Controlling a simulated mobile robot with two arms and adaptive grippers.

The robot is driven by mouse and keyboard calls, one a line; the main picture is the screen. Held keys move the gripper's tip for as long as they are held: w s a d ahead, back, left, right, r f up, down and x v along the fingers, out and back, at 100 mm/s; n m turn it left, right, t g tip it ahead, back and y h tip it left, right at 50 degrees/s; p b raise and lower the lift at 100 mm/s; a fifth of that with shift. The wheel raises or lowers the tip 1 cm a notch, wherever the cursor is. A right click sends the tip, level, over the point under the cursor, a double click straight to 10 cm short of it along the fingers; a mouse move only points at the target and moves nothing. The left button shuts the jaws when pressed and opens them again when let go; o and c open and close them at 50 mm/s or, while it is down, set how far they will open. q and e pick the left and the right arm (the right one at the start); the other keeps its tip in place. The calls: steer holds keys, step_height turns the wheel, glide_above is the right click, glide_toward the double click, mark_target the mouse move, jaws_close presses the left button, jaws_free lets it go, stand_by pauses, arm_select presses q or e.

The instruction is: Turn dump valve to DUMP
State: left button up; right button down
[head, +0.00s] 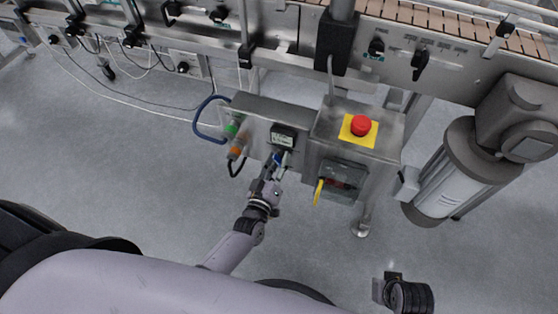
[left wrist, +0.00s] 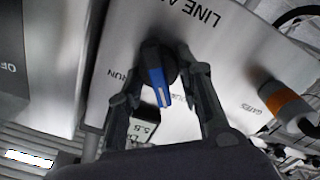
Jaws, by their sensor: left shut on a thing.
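A black rotary knob with a blue handle (left wrist: 155,72) sits on a grey metal panel. It also shows small in the head view (head: 279,158), on the front of the control box. The left wrist view shows "RUN" printed left of the knob and "LINE A…" above it. I cannot read the word DUMP anywhere. My left gripper (head: 276,168) is at the knob.
A red emergency button (head: 361,126) on a yellow plate sits right of the knob. Below it is a switch with a yellow handle (head: 319,191). Green and orange fittings (head: 235,148) stick out left of the panel. A grey motor (head: 450,180) stands at right. The floor in front is clear.

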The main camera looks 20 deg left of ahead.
arm_select(q)
steer(key=shift+f+n, duration=0.1)
steer(key=shift+n, duration=0.6)
arm_select(e)
steer(key=shift+s+r, duration=0.15)
steer(key=shift+r, duration=0.2)
